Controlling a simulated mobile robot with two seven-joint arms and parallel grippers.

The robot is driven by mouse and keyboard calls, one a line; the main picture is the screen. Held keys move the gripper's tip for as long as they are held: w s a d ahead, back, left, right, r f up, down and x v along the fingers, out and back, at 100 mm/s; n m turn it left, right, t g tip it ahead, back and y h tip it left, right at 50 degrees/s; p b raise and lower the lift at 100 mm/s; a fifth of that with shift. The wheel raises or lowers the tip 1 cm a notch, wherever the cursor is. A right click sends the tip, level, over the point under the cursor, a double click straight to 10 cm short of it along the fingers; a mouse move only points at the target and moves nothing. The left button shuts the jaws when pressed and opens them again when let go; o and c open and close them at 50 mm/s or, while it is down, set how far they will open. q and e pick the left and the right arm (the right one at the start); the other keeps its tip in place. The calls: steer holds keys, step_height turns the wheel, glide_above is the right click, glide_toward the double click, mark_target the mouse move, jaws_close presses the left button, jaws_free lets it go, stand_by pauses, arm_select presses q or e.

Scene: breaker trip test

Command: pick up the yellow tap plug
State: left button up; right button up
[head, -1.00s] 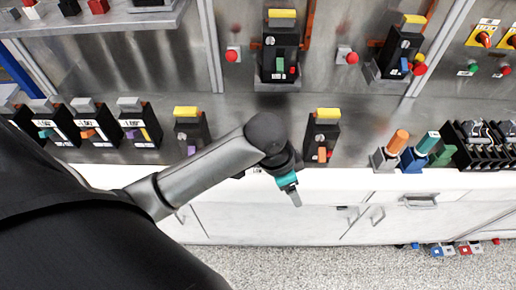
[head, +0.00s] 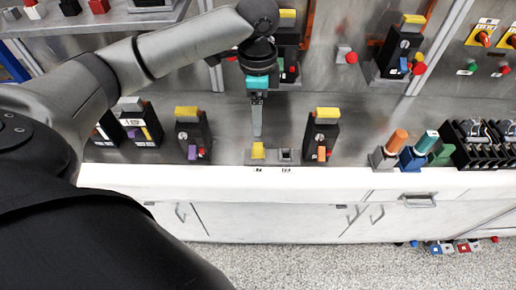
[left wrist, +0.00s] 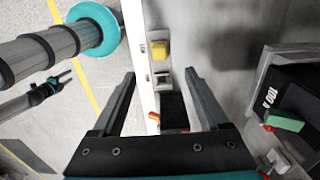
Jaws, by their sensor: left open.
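The yellow tap plug (head: 258,151) sits on a small grey base at the front of the steel bench. It also shows in the left wrist view (left wrist: 160,50), ahead of the jaws. My left gripper (head: 257,133) hangs just behind and above the plug in the head view, fingers pointing down. In the left wrist view its two fingers (left wrist: 160,75) are spread with nothing between them, and the plug is apart from both. A small dark gripper-like part with teal (left wrist: 48,88), perhaps my right gripper, shows at the left; its jaws are too small to judge.
Yellow-topped breakers stand on both sides, left (head: 191,134) and right (head: 322,134). Orange (head: 396,142) and teal (head: 426,143) handled plugs stand farther right. The white bench edge (head: 230,180) runs along the front.

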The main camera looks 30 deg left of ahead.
mark_target(258, 146)
arm_select(q)
step_height(258, 146, down, 12)
steer(key=shift+d+r+b, duration=0.1)
steer(key=shift+b, duration=0.3)
jaws_close()
stand_by(0.6)
